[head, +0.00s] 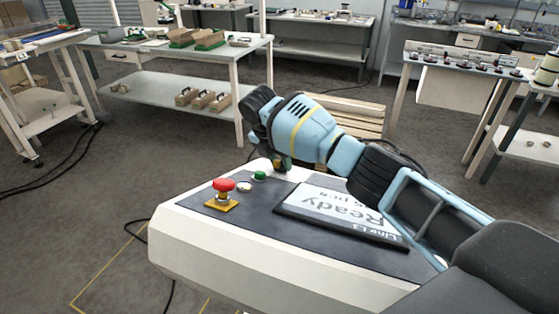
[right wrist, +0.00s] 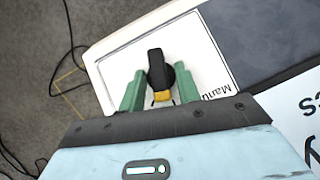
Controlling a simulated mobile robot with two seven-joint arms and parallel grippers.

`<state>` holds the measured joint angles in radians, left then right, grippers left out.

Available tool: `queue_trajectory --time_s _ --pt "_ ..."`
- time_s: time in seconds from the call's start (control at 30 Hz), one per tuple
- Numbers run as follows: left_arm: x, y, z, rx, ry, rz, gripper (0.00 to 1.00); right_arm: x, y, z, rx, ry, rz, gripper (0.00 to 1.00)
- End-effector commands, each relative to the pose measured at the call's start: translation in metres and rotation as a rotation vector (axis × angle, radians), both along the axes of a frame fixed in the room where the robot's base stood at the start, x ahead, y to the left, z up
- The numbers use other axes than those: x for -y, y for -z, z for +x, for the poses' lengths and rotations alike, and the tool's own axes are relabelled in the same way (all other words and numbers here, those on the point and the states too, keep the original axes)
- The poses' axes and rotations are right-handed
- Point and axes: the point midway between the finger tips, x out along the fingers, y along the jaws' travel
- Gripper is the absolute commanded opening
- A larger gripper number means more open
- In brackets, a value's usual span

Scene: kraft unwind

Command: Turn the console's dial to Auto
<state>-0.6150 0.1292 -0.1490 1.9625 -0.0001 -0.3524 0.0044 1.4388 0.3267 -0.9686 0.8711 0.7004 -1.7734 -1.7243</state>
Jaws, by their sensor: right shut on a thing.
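The console (head: 190,240) is a white sloped box with a dark top panel. Its dial is a black knob (right wrist: 158,68) on a white label plate (right wrist: 200,60) in the right wrist view. Part of a word starting "Manu" is printed beside it, partly covered by the finger; no Auto mark is readable. My right gripper (right wrist: 160,92) has green fingers on both sides of the knob and is shut on it. In the head view the right gripper (head: 281,163) is at the console's far edge, and my arm hides the dial. My left gripper is not in view.
On the console are a red mushroom button (head: 223,185) on a yellow base, a green button (head: 259,176), a small white button and a tilted screen (head: 340,212) reading "Ready". A wooden pallet (head: 345,117) lies behind. Workbenches (head: 175,85) stand farther back. Cables lie on the floor.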

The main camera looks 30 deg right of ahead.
Motion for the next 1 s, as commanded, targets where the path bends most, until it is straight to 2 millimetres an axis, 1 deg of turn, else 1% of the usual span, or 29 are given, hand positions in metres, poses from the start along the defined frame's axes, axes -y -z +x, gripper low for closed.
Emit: queue_trajectory --time_s 0.03,0.2,0.3,0.47,0.6,1.0 --pt "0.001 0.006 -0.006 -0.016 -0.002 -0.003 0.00 -0.001 0.005 0.002 -0.019 0.042 -0.013 0.10" --pt "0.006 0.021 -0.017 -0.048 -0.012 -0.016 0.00 -0.002 0.008 0.003 -0.070 0.190 -0.056 0.10" --pt "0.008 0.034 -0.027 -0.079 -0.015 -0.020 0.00 -0.002 0.009 0.004 -0.097 0.272 -0.081 0.10" --pt "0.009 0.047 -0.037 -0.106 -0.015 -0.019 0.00 -0.001 0.007 0.005 -0.122 0.356 -0.107 0.10" --pt "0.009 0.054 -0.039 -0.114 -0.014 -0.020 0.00 -0.001 0.005 0.005 -0.138 0.407 -0.122 0.10" --pt "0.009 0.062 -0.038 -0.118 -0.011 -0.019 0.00 -0.001 0.002 0.006 -0.162 0.488 -0.145 0.10"
